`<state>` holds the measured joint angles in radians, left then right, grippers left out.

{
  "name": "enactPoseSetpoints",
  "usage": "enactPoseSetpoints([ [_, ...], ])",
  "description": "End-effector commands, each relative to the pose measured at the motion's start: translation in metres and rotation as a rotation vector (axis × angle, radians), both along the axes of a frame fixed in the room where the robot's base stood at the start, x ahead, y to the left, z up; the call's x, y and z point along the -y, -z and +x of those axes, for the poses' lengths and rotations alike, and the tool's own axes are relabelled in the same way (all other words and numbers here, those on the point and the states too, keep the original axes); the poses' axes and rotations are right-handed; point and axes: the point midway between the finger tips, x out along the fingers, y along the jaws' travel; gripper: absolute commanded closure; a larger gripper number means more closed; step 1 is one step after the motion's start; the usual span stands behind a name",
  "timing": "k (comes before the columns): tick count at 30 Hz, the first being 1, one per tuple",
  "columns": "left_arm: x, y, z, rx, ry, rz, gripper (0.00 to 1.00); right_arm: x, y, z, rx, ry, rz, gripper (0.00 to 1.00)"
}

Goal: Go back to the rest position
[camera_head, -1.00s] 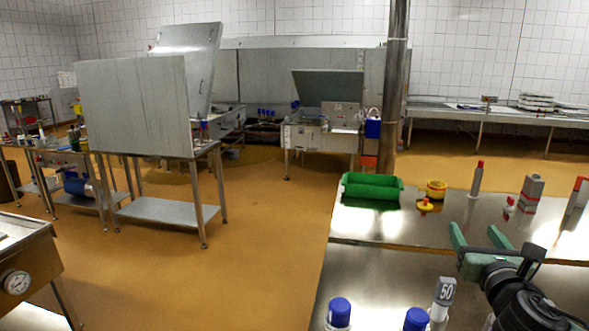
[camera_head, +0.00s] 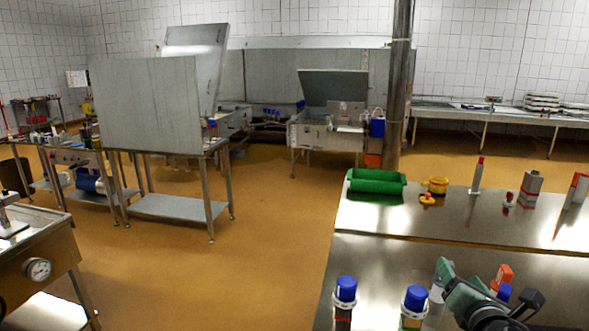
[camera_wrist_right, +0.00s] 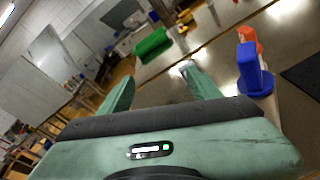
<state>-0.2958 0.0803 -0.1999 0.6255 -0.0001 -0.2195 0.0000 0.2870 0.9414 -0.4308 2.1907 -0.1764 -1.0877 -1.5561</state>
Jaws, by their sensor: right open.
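My right gripper (camera_head: 478,280) is at the lower right of the head view, over the near steel table. In the right wrist view, its two green fingers (camera_wrist_right: 158,82) are spread apart with nothing between them. A pale bottle (camera_head: 436,282) stands just left of and partly behind the gripper; I cannot tell whether they touch. My left gripper is not in view.
Two blue-capped bottles (camera_head: 346,289) (camera_head: 415,297) stand at the near table edge. Open floor (camera_head: 270,240) lies left.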

Motion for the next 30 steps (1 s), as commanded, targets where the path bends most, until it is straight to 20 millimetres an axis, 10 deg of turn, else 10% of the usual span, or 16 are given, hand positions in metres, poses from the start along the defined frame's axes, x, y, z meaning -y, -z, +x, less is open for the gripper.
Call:
enactPoseSetpoints([
  [8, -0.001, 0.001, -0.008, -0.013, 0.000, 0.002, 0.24, -0.043, 0.096, -0.052, -0.125, 0.155, 0.574, 0.37],
  [15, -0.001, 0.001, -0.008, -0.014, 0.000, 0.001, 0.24, -0.089, 0.200, -0.159, -0.268, 0.626, 1.309, 0.37],
  [30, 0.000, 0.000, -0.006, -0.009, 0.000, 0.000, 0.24, -0.136, 0.270, -0.322, -0.211, 1.579, 1.921, 0.37],
])
